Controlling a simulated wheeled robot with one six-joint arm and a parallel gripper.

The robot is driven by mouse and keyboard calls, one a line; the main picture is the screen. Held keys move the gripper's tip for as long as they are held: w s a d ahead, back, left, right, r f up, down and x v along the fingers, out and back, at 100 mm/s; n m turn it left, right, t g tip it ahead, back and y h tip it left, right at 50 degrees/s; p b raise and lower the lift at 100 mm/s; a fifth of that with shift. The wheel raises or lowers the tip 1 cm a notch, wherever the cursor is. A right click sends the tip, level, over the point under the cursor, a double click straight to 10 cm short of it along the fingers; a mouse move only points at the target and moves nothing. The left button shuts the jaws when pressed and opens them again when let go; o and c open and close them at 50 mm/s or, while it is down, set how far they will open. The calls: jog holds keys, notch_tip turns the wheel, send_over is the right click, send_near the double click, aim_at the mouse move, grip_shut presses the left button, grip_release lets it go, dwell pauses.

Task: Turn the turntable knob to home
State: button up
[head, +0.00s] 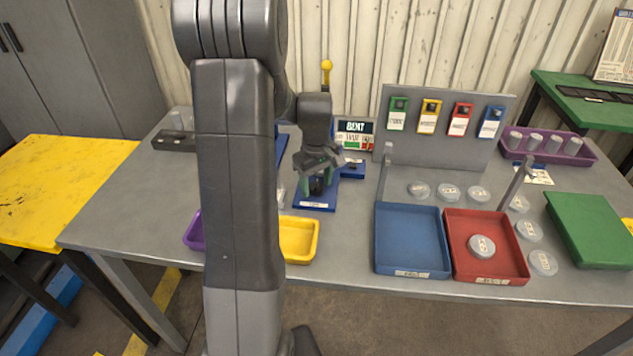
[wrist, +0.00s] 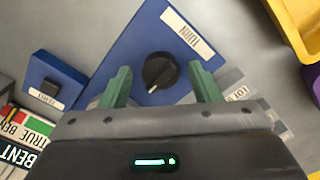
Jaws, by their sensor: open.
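The turntable knob (wrist: 160,70) is a round black dial with a raised grip and a small pale mark at its lower-left edge in the wrist view. It sits on a blue plate (wrist: 127,48) with a white label that seems to read "TURN". In the head view the knob (head: 317,187) shows dark between the fingers, above the plate's label. My gripper (head: 316,178) is open over the plate. Its green fingers (wrist: 163,84) stand on either side of the knob in the wrist view, with clear gaps. I cannot tell their height above the plate.
A small blue box with a black button (wrist: 49,88) and a "BENT"/"TRUE" sign (head: 355,133) are close by. A yellow tray (head: 299,240) is in front. Blue (head: 412,240) and red (head: 487,245) trays lie to the right. Some bare table lies between.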

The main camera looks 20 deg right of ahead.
aim_at(316, 183)
notch_tip(316, 183, up, 14)
dwell(0.6)
jog(key=shift+f, duration=0.15)
notch_tip(316, 183, down, 14)
jog(key=shift+r, duration=0.1)
dwell(0.3)
jog(key=shift+r, duration=0.1)
